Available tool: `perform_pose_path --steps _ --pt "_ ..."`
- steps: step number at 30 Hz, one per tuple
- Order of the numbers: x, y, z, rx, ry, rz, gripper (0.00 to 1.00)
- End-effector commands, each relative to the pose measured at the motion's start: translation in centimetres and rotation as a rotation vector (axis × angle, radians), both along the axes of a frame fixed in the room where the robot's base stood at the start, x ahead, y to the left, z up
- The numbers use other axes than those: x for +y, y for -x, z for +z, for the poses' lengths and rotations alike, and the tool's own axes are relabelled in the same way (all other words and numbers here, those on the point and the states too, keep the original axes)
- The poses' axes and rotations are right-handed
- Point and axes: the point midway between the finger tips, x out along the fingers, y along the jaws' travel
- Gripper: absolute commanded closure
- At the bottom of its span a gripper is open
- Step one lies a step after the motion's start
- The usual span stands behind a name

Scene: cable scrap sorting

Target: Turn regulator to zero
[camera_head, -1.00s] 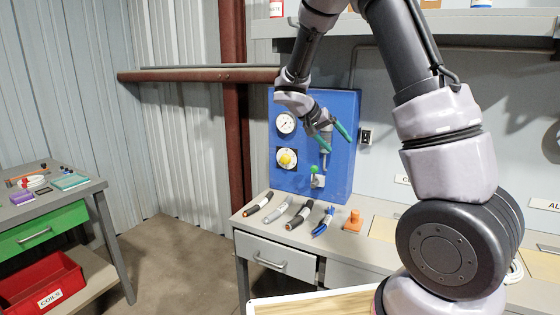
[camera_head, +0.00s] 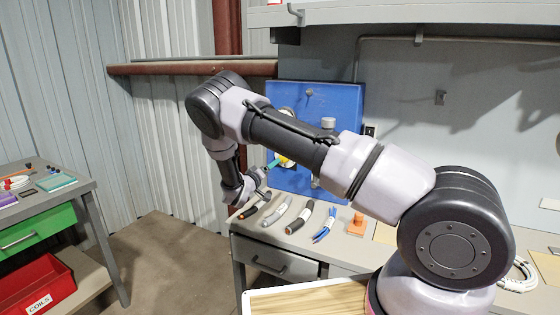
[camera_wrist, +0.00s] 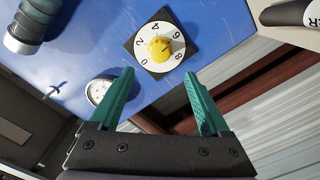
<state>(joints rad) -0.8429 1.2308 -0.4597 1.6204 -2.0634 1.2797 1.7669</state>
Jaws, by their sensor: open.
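The regulator is a yellow knob (camera_wrist: 160,48) on a round white dial with numbers, set on a black square plate on the blue panel (camera_head: 345,105). In the wrist view it lies just beyond and between my fingertips, apart from them. Which number the knob points to is too small to tell. My gripper (camera_wrist: 162,72) is open and empty, its two green fingers spread toward the panel. In the head view, a green fingertip (camera_head: 272,164) shows beside the knob (camera_head: 284,161), which is partly hidden by my arm.
A pressure gauge (camera_wrist: 100,90) is on the panel near one finger. A grey-green cylinder (camera_wrist: 28,28) stands out from the panel. Cable pieces (camera_head: 299,218) and an orange part (camera_head: 356,223) lie on the bench below. Open floor (camera_head: 170,245) lies left of the bench.

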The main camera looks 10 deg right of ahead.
Motion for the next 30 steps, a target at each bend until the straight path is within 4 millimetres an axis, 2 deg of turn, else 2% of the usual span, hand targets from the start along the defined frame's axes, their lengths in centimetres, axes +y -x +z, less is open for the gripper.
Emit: perform_pose_path --steps 6,13,18,27,29,30 --pt "-2.7 -3.4 0.0 0.0 0.0 -0.006 0.19" --pt "-4.8 -6.4 0.0 0.001 0.0 -0.004 0.19" --pt "-5.5 -7.4 0.0 0.002 0.0 -0.003 0.19" --pt "-5.6 -7.5 0.0 0.002 0.0 -0.003 0.19" --pt "-5.6 -7.5 0.0 0.002 0.0 -0.003 0.42" --pt "-5.6 -7.5 0.0 0.002 0.0 -0.003 0.57"
